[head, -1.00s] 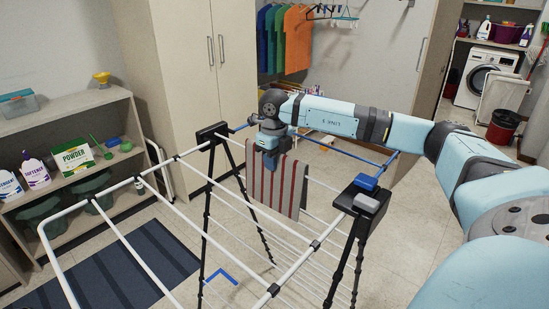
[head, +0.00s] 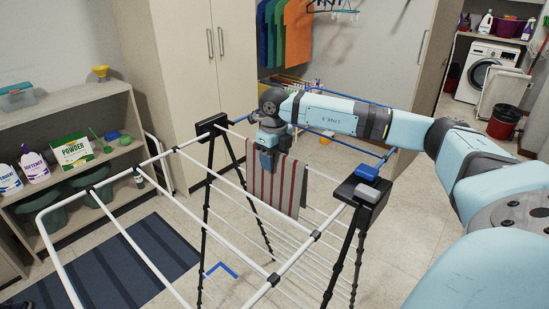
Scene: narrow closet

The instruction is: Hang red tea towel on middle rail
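The tea towel (head: 285,190), grey-brown with dark red stripes, hangs down in the head view over the far part of the drying rack (head: 165,198). My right gripper (head: 267,163) is at the towel's upper left edge and appears shut on it; the fingertips are partly hidden by the gripper body and cloth. The rack has white rails, black end brackets and blue bars at the far side. The towel overlaps the rails in the picture, and I cannot tell whether it touches one. My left gripper is not in view.
A shelf unit (head: 95,112) with detergent bottles and a green powder box (head: 72,150) stands at left. A tall wardrobe (head: 178,60) is behind the rack. A dark striped mat (head: 125,265) lies in front. A washing machine (head: 493,70) is at far right. Floor right of the rack is clear.

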